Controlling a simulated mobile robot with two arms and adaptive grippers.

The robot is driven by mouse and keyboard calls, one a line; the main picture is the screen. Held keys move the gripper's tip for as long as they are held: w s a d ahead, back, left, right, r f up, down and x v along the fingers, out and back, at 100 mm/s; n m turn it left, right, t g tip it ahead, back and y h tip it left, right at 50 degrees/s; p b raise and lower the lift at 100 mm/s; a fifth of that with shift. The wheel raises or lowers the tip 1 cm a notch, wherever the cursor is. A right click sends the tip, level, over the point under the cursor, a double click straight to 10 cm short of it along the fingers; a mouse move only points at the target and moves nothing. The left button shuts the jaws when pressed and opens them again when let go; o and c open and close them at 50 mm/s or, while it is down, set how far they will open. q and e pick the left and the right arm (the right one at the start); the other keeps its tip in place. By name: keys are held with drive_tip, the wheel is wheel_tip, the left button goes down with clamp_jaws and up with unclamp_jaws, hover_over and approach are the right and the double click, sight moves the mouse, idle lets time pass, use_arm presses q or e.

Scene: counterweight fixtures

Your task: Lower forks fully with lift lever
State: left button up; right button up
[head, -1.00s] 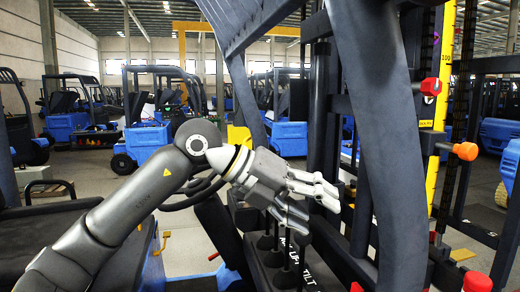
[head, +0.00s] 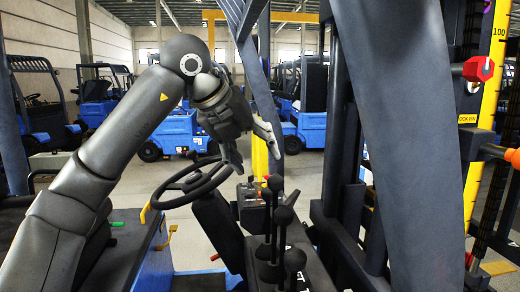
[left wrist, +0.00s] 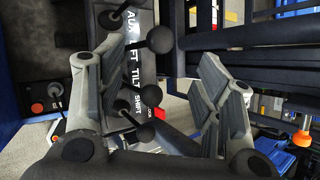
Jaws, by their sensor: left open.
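The control levers are several black sticks with round knobs, one of them a lever (head: 284,215) low in the middle of the head view. In the left wrist view, a lever knob (left wrist: 160,40) and another lever knob (left wrist: 145,132) show beside a label plate (left wrist: 135,85) reading AUX, LIFT, TILT and SHIFT. I cannot tell for certain which lever is the lift one. My left gripper (head: 256,155) is open and empty, pointing down above the levers. It also shows in the left wrist view (left wrist: 160,65), its fingers spread either side of the knobs. The forks are not visible.
A steering wheel (head: 190,184) lies left of the levers. A thick dark post (head: 400,130) and the mast stand at right, with a yellow scale (head: 488,100), a red knob (head: 478,68) and an orange knob (head: 514,158). Other blue forklifts (head: 100,100) stand behind.

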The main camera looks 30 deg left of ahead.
sight(272, 178)
use_arm(q)
drive_tip(key=x, duration=0.2)
drive_tip(key=b+x, duration=0.1)
drive_tip(key=x, duration=0.2)
drive_tip(key=shift+s+f, duration=0.25)
use_arm(e)
drive_tip(key=s+a+f, duration=0.1)
drive_tip(key=s+f, duration=0.1)
drive_tip(key=s, duration=0.4)
use_arm(q)
drive_tip(key=x, duration=0.2)
drive_tip(key=b+x, duration=0.1)
drive_tip(key=shift+w+d, duration=0.15)
drive_tip(key=shift+w, duration=0.35)
drive_tip(key=shift+w+f, duration=0.3)
drive_tip(key=shift+f, duration=0.2)
drive_tip(key=shift+w, duration=0.1)
drive_tip(key=shift+c, duration=0.8)
drive_tip(key=c, duration=0.7)
use_arm(e)
drive_tip(key=w, duration=0.2)
drive_tip(key=w+f, duration=0.1)
drive_tip(key=shift+w+d, duration=0.15)
drive_tip(key=shift+w, duration=0.25)
